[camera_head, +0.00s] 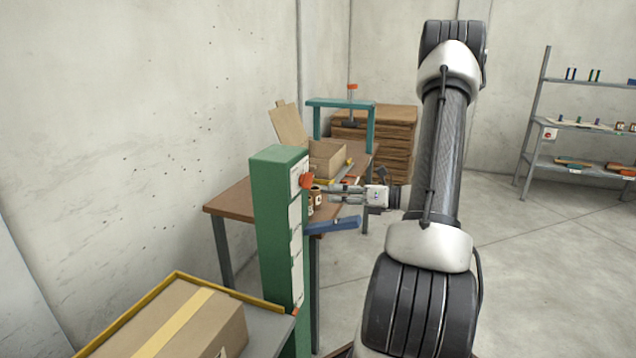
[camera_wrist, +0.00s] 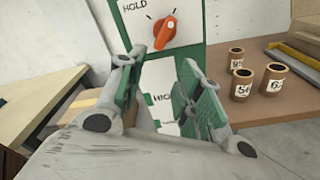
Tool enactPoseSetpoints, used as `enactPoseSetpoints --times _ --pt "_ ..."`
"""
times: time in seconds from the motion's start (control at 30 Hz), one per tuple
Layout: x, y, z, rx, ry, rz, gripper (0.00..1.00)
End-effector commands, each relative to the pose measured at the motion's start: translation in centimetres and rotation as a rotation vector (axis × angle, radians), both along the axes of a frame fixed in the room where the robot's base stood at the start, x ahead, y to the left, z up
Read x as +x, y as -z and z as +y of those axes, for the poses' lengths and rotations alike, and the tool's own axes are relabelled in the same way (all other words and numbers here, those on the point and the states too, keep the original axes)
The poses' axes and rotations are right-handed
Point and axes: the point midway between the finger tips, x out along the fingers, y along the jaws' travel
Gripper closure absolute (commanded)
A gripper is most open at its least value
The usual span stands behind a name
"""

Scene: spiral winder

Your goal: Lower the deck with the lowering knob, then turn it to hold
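The orange-red lowering knob (camera_head: 307,181) sits on the face of a green post (camera_head: 270,200). In the wrist view the knob (camera_wrist: 165,32) shows close up, its pointer toward the upper right, with the word HOLD to its upper left. A grey deck (camera_head: 268,332) with a yellow rim and a taped cardboard box on it stands at the bottom left; I cannot tell its height setting. My gripper (camera_head: 338,193) is beside the post's face, pointing at it. In the wrist view the gripper (camera_wrist: 162,62) has its fingers apart, empty, just short of the knob and below it.
A brown workbench (camera_head: 232,204) behind the post holds small numbered brown cylinders (camera_wrist: 273,77) and an open carton (camera_head: 326,158). A blue bar (camera_head: 332,225) juts out near my gripper. Shelves (camera_head: 580,125) stand far right. Floor at the right is clear.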

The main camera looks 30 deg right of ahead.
Motion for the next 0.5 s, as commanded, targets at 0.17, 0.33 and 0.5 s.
enactPoseSetpoints --times 0.17,0.33,0.5 --pt "1.2 -2.1 -0.4 0.178 0.047 0.036 0.64" --pt "2.5 -2.1 0.7 0.198 0.044 0.054 0.64" --pt "4.8 -2.1 2.6 0.196 0.043 0.055 0.64"
